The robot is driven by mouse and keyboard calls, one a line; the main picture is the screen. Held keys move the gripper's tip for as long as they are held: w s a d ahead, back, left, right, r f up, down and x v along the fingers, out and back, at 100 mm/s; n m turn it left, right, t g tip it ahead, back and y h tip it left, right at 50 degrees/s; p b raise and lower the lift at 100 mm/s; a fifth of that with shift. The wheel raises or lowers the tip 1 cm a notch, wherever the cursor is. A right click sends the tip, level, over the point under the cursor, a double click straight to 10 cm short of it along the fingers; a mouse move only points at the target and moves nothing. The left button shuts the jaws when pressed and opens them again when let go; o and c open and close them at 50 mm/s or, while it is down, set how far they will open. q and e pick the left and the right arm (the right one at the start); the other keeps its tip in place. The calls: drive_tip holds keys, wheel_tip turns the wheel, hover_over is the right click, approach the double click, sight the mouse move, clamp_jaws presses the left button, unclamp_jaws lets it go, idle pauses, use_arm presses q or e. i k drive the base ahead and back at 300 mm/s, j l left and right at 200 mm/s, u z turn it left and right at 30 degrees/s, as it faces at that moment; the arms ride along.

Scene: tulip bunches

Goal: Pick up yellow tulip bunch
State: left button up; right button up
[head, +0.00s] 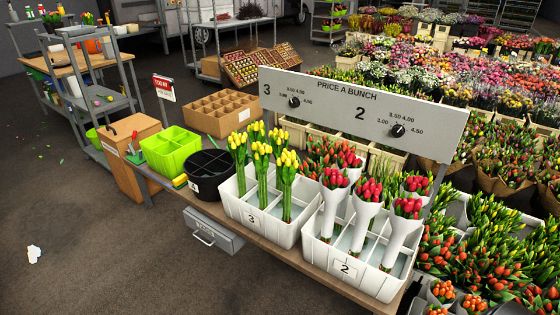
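Several yellow tulip bunches (262,158) stand upright in the white divided crate labelled 3 (262,228) near the middle of the head view. Their green stems are bare, with no wrapping, and they stand close together, partly overlapping. Another yellow bunch (287,172) stands at the front right of that group. Neither of my grippers shows in the head view, so I cannot see whether either one is open or shut.
A white crate labelled 2 (345,270) with red tulips in white paper stands to the right. A price board (350,105) rises behind both crates. A black bucket (207,180) and a green crate (170,152) stand left. The floor in front is mostly clear.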

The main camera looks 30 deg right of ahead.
sight(238, 148)
drive_tip(key=i+j+z, duration=0.1)
drive_tip(key=i+z, duration=0.15)
drive_tip(key=z, duration=0.2)
drive_tip(key=i+j+z, duration=0.15)
drive_tip(key=z, duration=0.25)
drive_tip(key=i+j+z, duration=0.3)
drive_tip(key=z, duration=0.15)
drive_tip(key=i+j+z, duration=0.2)
drive_tip(key=j+z, duration=0.2)
drive_tip(key=i+j+z, duration=0.1)
drive_tip(key=j+z, duration=0.2)
drive_tip(key=z, duration=0.15)
